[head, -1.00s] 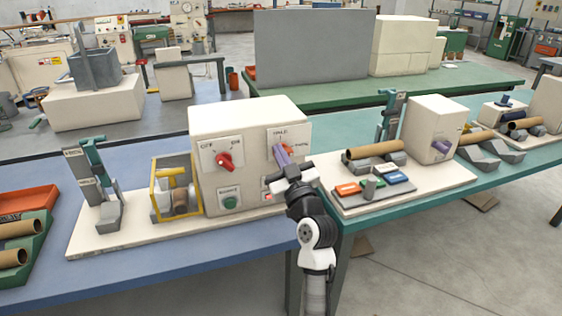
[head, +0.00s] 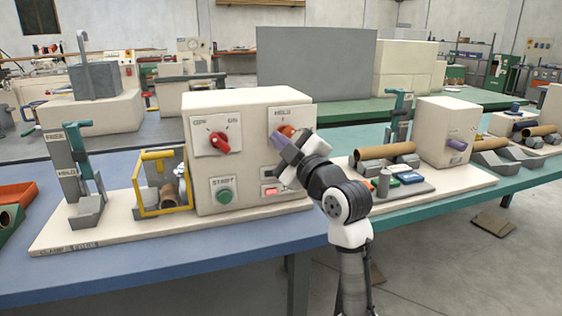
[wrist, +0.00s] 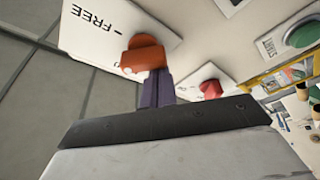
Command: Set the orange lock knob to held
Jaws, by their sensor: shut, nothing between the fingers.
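The orange lock knob (head: 288,130) is on the front plate of the cream machine box, under a label reading HELD; my gripper partly hides it. In the wrist view the orange knob (wrist: 143,54) is beside a FREE label. My gripper (head: 276,137) has its purple fingers shut with nothing between them. In the wrist view the fingertips (wrist: 157,76) overlap the knob's lower edge; I cannot tell whether they touch it. The knob's pointing direction is not clear.
A red OFF/ON knob (head: 218,141) and a green START button (head: 224,196) are left of the lock knob. A lit red indicator (head: 271,191) is below it. A yellow guard frame (head: 139,190) stands left of the box. Cardboard tubes (head: 386,151) lie to the right.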

